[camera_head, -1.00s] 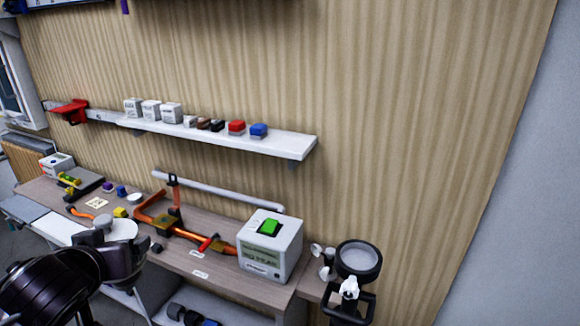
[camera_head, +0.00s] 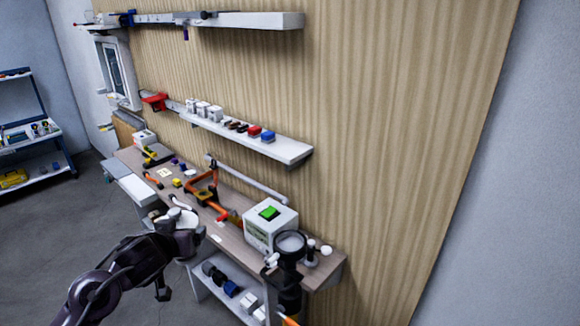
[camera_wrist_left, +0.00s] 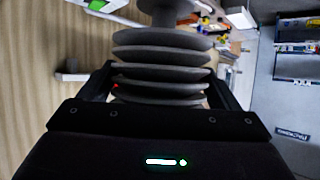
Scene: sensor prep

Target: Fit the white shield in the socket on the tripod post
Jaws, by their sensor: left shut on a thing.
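My left gripper (camera_head: 188,241) reaches in from the left in front of the workbench, shut on the shield. The shield (camera_head: 178,217) shows as pale round plates beyond the dark jaws. In the left wrist view the shield (camera_wrist_left: 160,62) is a stack of round ribbed plates, shaded grey, between the fingers; its far end is cut off by the top edge. A dark post with a round, pale-centred cup-like top (camera_head: 291,243), seemingly the tripod post and socket, stands right of the gripper, apart from the shield. Its lower part leaves the picture. My right gripper is not in view.
The workbench (camera_head: 232,240) holds a white box with a green top (camera_head: 270,224), orange tools and small parts. The box stands close behind the post. A wall shelf (camera_head: 285,150) holds small blocks. Open floor (camera_head: 60,225) lies at the left.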

